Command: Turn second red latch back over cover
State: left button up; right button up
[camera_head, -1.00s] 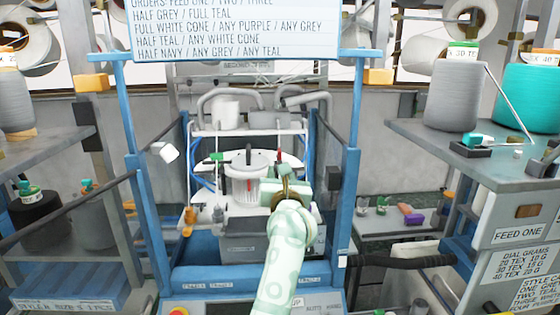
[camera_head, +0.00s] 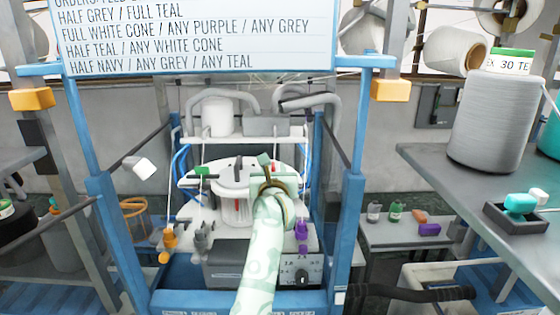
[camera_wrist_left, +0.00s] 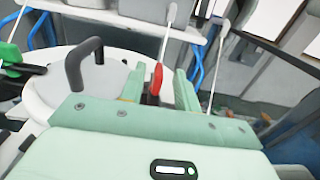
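The white round cover (camera_head: 226,173) with its dark handle sits on top of the machine's drum; part of it also shows in the left wrist view (camera_wrist_left: 112,75). A red latch (camera_wrist_left: 157,76) on a dark base stands at the cover's edge, between the two fingers of my left gripper (camera_head: 268,164) in the left wrist view. The fingers are apart, with gaps beside the latch; contact is not clear. In the head view my gripper and arm hide most of this latch. A green-tipped latch (camera_head: 202,171) is at the cover's left edge. My right gripper is not in view.
Blue posts (camera_head: 343,240) flank the machine. White rods and grey hoses (camera_head: 232,93) stand behind the cover. A purple-handled clamp (camera_head: 301,230) is at the front right. A grey shelf (camera_head: 425,165) with a yarn cone (camera_head: 492,120) is at the right.

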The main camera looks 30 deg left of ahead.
pick_arm(q)
jog(key=shift+w+a, duration=0.1)
jog(key=shift+w, duration=0.1)
jog(key=shift+s, duration=0.2)
jog(key=shift+c, duration=0.3)
jog(key=shift+r, duration=0.1)
grip_shut()
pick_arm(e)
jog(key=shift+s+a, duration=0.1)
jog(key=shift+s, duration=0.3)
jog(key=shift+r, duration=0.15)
